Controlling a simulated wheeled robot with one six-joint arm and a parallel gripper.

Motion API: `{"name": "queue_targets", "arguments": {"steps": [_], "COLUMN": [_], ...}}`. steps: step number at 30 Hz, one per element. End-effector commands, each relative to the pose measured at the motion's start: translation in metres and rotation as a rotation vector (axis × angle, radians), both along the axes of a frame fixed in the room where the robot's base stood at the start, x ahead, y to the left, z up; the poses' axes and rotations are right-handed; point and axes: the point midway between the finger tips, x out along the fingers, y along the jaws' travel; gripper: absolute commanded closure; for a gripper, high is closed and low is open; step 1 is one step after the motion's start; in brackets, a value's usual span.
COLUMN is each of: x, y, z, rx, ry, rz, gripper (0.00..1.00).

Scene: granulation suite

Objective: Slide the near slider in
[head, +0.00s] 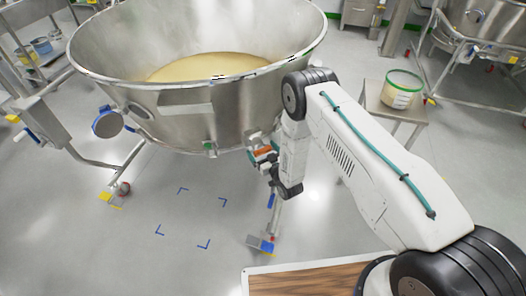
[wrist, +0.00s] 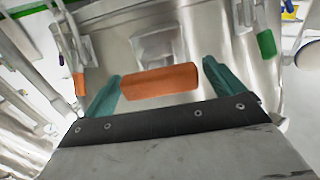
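An orange block (wrist: 158,82), which looks like the slider's grip, sits in front of a steel bracket on the big steel bowl (head: 200,115). In the head view the orange block (head: 263,151) is small and partly hidden by my gripper (head: 262,158), at the bowl's lower right side. In the wrist view my gripper (wrist: 161,72) has its two teal fingers spread, one at each end of the orange block. Narrow gaps seem to show at both ends. Whether the fingers touch it is hard to tell.
A green part (wrist: 266,44) and another orange part (wrist: 80,84) flank the block on the bowl. The bowl stands on wheeled legs. A stool (head: 385,104) with a tub (head: 402,90) is at right. Floor with blue corner marks (head: 195,218) is clear.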

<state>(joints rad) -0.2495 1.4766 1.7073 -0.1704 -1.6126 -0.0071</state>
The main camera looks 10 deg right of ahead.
Motion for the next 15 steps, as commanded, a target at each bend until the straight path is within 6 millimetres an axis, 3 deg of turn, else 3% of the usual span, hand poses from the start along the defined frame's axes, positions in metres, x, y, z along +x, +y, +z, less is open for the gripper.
{"name": "queue_targets", "arguments": {"steps": [1, 6, 10, 15], "x": [0.0, 0.0, 0.004, 0.024], "y": [0.0, 0.0, 0.002, 0.011], "z": [0.0, 0.0, 0.0, 0.0], "rx": [0.0, 0.0, 0.0, 0.0], "ry": [0.0, 0.0, -0.001, -0.001], "rz": [0.0, 0.0, 0.001, 0.002], "gripper": [0.19, 0.67, 0.68, 0.68]}}
